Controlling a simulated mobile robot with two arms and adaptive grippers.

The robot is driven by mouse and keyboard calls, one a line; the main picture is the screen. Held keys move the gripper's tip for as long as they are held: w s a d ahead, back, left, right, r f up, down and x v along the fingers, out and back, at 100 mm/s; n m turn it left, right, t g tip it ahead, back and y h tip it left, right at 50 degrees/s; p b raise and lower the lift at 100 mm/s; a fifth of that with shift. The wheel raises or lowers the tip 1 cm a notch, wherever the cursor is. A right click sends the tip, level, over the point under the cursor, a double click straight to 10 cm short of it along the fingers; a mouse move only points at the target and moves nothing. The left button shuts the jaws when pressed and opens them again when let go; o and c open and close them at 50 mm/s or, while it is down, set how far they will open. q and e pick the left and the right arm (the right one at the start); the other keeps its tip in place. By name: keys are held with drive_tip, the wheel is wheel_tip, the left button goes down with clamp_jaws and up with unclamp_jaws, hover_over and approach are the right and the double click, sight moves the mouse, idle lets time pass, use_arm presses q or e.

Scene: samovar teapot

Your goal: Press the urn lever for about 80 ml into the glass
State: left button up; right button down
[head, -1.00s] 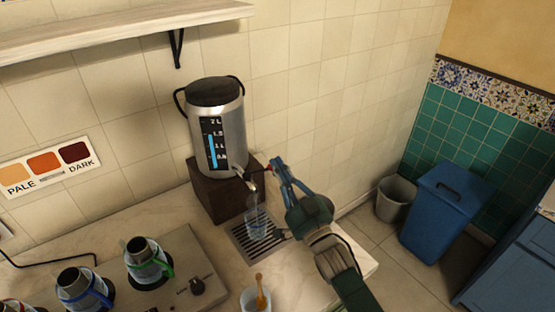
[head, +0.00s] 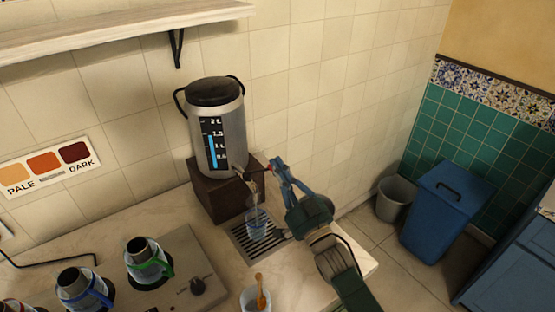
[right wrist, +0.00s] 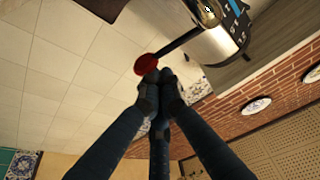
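The urn (head: 234,132) is a steel cylinder with a black lid and a blue level gauge (head: 213,147), standing on a dark wooden block. Its lever ends in a red knob (right wrist: 147,64). My right gripper (head: 277,162) is at the lever's end. In the right wrist view its fingertips (right wrist: 159,76) are together, right beside the red knob; exact contact is unclear. The clear glass (head: 257,225) stands upright on the drip grate below the spout, with bluish water in it. A thin stream seems to run down from the spout. My left gripper is out of view.
The drip grate (head: 240,241) is set in the pale counter. A cup (head: 250,301) with a wooden stirrer stands in front. Several small pots (head: 146,262) sit on a warming plate at left. A blue bin (head: 438,215) stands on the floor at right.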

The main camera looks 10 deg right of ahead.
idle(0.8)
